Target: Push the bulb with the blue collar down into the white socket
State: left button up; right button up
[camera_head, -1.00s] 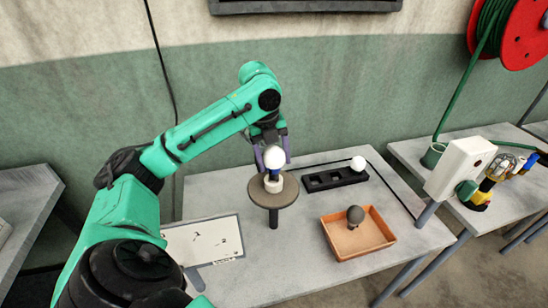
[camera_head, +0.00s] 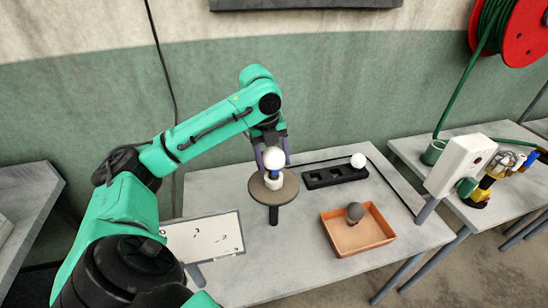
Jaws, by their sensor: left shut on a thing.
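The white bulb (camera_head: 274,159) stands upright over the white socket (camera_head: 273,182) on a round brown stand (camera_head: 288,190). Its blue collar (camera_head: 272,173) shows as a thin band just above the socket. I cannot tell how deep the bulb sits. My left gripper (camera_head: 273,156) comes from behind and is shut on the bulb, with a finger on each side; the bulb hides part of the fingers. My right gripper is not in view.
A black holder (camera_head: 322,180) with slots and another white bulb (camera_head: 358,160) is right of the stand. An orange tray (camera_head: 345,243) holds a grey bulb (camera_head: 354,212). A white board (camera_head: 205,238) with marks stands front left. A white box (camera_head: 459,166) stands at the right.

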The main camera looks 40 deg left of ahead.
pick_arm(q)
jog(key=shift+f, duration=0.2)
dwell(0.4)
jog(key=shift+f, duration=0.35)
jog(key=o, duration=1.4)
jog(key=shift+c, duration=0.2)
jog(key=r, duration=0.6)
jog(key=s+r, duration=0.1)
jog(key=r, duration=0.2)
jog(key=shift+a, duration=0.4)
jog(key=r+p, duration=0.2)
jog(key=r, duration=0.1)
jog(key=s+r+p, duration=0.1)
jog(key=r, duration=0.1)
jog(key=shift+a+r, duration=0.15)
jog(key=shift+a, duration=0.1)
